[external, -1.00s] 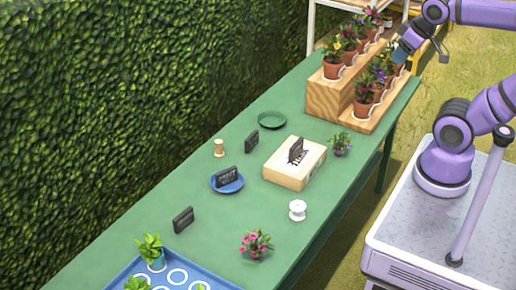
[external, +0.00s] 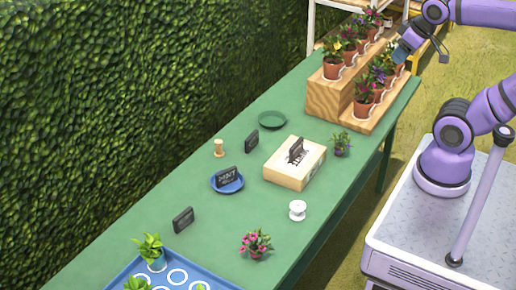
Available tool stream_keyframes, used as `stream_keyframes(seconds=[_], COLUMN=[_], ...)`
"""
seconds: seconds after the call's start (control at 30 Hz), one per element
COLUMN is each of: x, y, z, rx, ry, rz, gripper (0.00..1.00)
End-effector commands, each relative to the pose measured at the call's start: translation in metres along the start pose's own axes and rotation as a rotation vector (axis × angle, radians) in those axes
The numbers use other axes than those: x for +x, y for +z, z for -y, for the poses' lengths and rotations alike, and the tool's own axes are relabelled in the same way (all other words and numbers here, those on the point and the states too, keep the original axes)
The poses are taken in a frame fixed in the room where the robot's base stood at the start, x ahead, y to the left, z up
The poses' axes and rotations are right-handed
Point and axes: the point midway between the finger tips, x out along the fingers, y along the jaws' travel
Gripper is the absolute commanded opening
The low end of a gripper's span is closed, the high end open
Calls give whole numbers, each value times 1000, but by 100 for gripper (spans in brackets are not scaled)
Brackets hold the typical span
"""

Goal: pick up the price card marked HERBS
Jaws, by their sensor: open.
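Several dark price cards stand on the green table. One card (external: 251,141) is near the green plate, one card (external: 226,174) is on a blue plate (external: 229,187), and one card (external: 183,220) is near the blue tray. Another dark card (external: 296,150) is at the slotted top of a wooden box (external: 288,177). The card on the blue plate shows pale lettering, but I cannot tell which card reads HERBS. My gripper (external: 402,54) is open, high at the far right end by the potted flowers, well away from all the cards.
A stepped wooden stand (external: 327,98) holds several potted flowers. A green plate (external: 272,120), a wooden spool (external: 219,148), a white spool (external: 297,210), a small purple-flowered plant (external: 341,144) and a pink-flowered plant (external: 255,243) stand apart. A blue tray (external: 110,281) holds seedlings. A hedge borders the table's left.

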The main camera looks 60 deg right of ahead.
Motion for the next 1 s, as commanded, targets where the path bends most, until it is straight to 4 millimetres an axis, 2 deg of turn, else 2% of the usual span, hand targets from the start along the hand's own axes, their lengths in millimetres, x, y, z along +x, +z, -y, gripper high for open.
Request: stream_keyframes(seconds=[0.07,0.1,0.37,0.47,0.57,0.77,1.0], x=[0,0,0,1,3,18,52], y=[0,0,-1,-8,-27,-85,-153], z=[0,0,0,2,8,27,58], rx=[0,0,1,16,59,201,383], ry=[0,0,-1,-8,-26,-77,-126], rz=[0,0,1,6,18,60,122], gripper=[42,47,47,47,47,47,47])
